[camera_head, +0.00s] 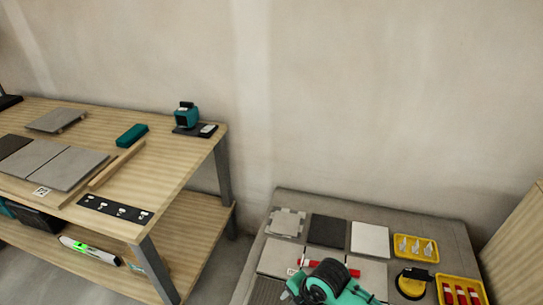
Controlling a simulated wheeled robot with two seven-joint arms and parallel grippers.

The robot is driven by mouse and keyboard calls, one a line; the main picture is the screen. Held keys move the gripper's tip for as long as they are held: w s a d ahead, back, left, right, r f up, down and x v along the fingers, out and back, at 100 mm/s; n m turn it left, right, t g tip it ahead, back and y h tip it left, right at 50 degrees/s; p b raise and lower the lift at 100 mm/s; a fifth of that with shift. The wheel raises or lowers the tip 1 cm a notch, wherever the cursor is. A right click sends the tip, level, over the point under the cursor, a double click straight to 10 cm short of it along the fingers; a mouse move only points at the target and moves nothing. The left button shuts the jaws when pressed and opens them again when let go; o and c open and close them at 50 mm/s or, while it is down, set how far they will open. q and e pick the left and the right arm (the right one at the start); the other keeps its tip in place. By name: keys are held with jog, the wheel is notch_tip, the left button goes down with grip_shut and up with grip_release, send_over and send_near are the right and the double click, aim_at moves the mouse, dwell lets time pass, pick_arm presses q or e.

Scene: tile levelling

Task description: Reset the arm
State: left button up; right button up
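Neither of my arms nor grippers can be made out in the head view. A teal and black tool-like thing (345,293) with a round dark part stands over the tiles on the low grey platform (461,240) at the bottom. It is cut off by the lower picture edge, and I see no gripper on it. A red strip-like tool (313,263) lies just behind it, partly covered.
Grey, dark and white tiles (370,239), yellow trays (415,248) and a yellow-black round tool (411,284) lie on the platform. At left, a wooden workbench (165,165) holds tiles and a teal device (186,114). A floor gap separates bench and platform.

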jog(key=s+d+r+m+t+h, duration=0.1)
jog(key=s+d+r+m+h, duration=0.1)
jog(key=s+d+m, duration=0.85)
jog(key=s+d+r+m+t+h, duration=0.15)
jog(key=s+d+m, duration=0.5)
jog(key=m, duration=0.75)
notch_tip(320, 180, down, 24)
jog(key=w+a+g, duration=0.1)
jog(key=a+g, duration=0.1)
pick_arm(q)
jog(key=s+a+f+p, duration=0.2)
jog(key=s+f+p, duration=0.4)
jog(key=s, duration=0.4)
jog(key=s+a+f+g+p, duration=0.1)
jog(key=s+a+f+p, duration=0.2)
jog(key=s+f+p, duration=0.4)
jog(key=s, duration=0.3)
jog(key=shift+a+f+y, duration=0.2)
jog(key=shift+a+y, duration=0.05)
jog(key=shift+y, duration=0.05)
pick_arm(e)
jog(key=s+d+f, duration=0.2)
jog(key=s+f, duration=0.4)
jog(key=s, duration=0.3)
jog(key=s+d+f, duration=0.3)
jog(key=s+f, duration=0.3)
jog(key=s, duration=0.4)
jog(key=shift+s+f+g, duration=0.25)
jog(key=shift+f+g, duration=0.15)
jog(key=shift+g, duration=0.05)
